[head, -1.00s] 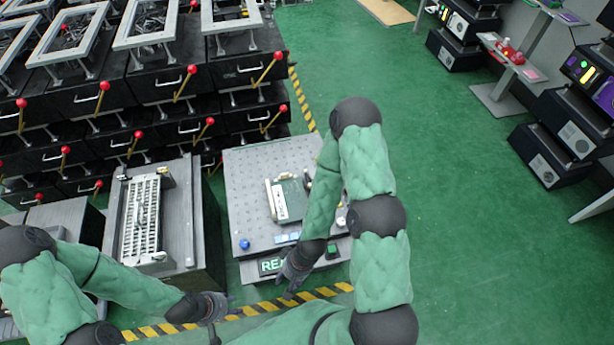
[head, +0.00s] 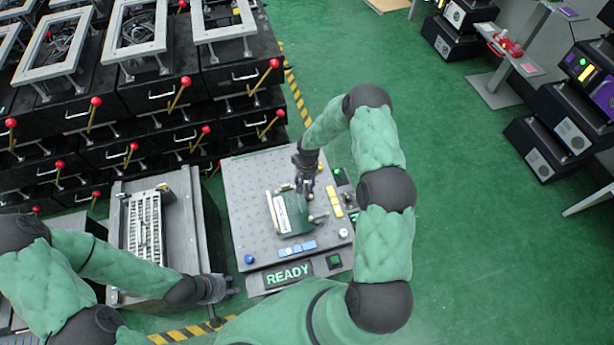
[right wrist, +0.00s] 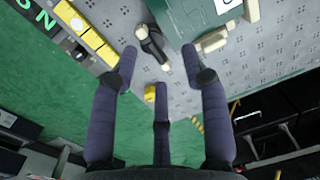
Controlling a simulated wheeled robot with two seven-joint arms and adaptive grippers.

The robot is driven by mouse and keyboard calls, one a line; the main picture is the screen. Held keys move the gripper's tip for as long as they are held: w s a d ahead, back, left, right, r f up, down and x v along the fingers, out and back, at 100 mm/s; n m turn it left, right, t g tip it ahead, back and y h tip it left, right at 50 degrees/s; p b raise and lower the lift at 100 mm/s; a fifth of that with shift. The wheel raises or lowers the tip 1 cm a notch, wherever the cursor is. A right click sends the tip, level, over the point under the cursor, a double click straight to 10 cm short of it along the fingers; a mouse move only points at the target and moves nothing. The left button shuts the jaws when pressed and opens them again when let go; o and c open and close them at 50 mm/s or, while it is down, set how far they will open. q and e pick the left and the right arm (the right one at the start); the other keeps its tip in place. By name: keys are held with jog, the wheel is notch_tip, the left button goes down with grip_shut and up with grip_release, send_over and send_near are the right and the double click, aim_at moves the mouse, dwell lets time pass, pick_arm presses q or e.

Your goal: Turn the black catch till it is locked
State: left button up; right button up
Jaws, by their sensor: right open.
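The black catch (right wrist: 150,42) shows in the right wrist view as a short dark lever with a pale tip, beside a green block (right wrist: 198,18). It lies beyond and between the fingertips of my right gripper (right wrist: 160,56), which is open and empty. In the head view, my right gripper (head: 306,186) hangs over the grey perforated table (head: 242,188), by the right side of the green block (head: 296,216); the catch is hard to make out there. My left gripper (head: 226,289) is low, left of the table's front; its finger opening is unclear.
A lit READY sign (head: 288,273) is on the table's front. Yellow blocks (head: 335,200), blue blocks (head: 298,247) and a blue knob (head: 249,259) sit around the green block. A grey fixture (head: 146,228) stands to the left.

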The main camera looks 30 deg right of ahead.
aim_at(308, 190)
pick_arm(q)
jog(key=f+b, duration=0.2)
jog(key=shift+w+f+b, duration=0.15)
jog(key=shift+w+b, duration=0.15)
jog(key=shift+b, duration=0.05)
pick_arm(e)
jog(key=shift+h, duration=0.3)
jog(key=d+f, duration=0.1)
jog(key=f, duration=0.2)
jog(key=w+d+f, duration=0.1)
jog(key=f, duration=0.2)
jog(key=d+f, duration=0.1)
jog(key=f, duration=0.2)
jog(key=shift+w+f, duration=0.4)
grip_shut()
